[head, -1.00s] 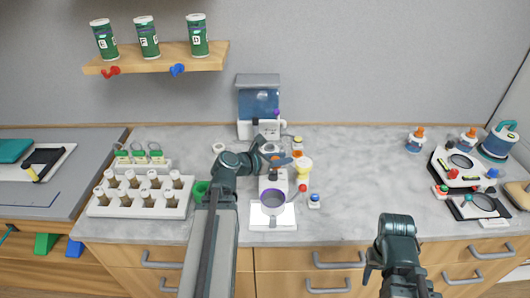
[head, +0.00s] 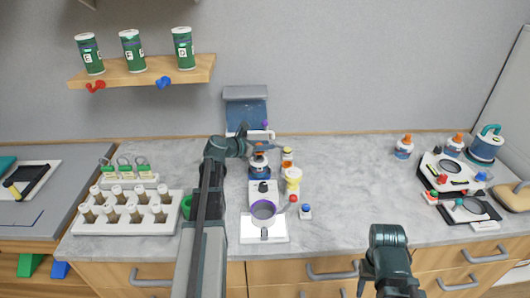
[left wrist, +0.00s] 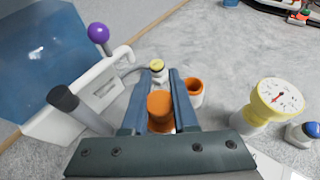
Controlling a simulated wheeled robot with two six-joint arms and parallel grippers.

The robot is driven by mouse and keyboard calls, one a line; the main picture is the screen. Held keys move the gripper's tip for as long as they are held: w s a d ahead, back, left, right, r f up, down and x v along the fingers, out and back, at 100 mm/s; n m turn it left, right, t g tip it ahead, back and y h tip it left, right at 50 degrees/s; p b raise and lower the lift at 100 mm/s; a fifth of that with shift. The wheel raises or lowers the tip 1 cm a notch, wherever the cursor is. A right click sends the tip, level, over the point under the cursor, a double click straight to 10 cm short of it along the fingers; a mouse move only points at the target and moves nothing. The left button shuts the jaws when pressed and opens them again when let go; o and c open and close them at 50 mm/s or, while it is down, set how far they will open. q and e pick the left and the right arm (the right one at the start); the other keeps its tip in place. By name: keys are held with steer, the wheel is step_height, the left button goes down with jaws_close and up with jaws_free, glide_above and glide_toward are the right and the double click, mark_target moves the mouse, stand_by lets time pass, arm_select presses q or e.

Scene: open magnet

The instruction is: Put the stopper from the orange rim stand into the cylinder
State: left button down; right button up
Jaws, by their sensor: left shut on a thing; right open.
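My left gripper (head: 270,147) is shut on the orange stopper (left wrist: 160,104), which sits between its two blue fingers in the left wrist view. Just right of the fingers there, a small white stand with an orange rim (left wrist: 195,92) shows a dark, empty-looking opening. In the head view, a blue-and-white upright body (head: 260,172) stands directly under the gripper; I cannot tell whether it is the cylinder, and its top is partly hidden. My right gripper (head: 388,286) is open and empty at the counter's front edge, cut off by the frame.
A purple-rimmed cup (head: 263,210) stands on a white plate in front. A yellow gauge (head: 293,174) and a blue-and-white button block (head: 305,212) are close on the right. A blue-screened device (head: 246,108) stands behind. A vial rack (head: 128,212) is left. The counter's right middle is clear.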

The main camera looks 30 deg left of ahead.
arm_select(q)
steer(key=f+b, duration=0.2)
steer(key=w+f+b, duration=0.1)
steer(key=f, duration=0.1)
steer(key=shift+a+b, duration=0.3)
steer(key=shift+b, duration=0.1)
steer(key=shift+r, duration=0.2)
steer(key=shift+s, duration=0.1)
steer(key=shift+f, duration=0.15)
steer(key=c, duration=0.7)
jaws_free()
steer(key=shift+r, duration=0.2)
steer(key=shift+p+v, duration=2.4)
steer(key=shift+v, duration=3.6)
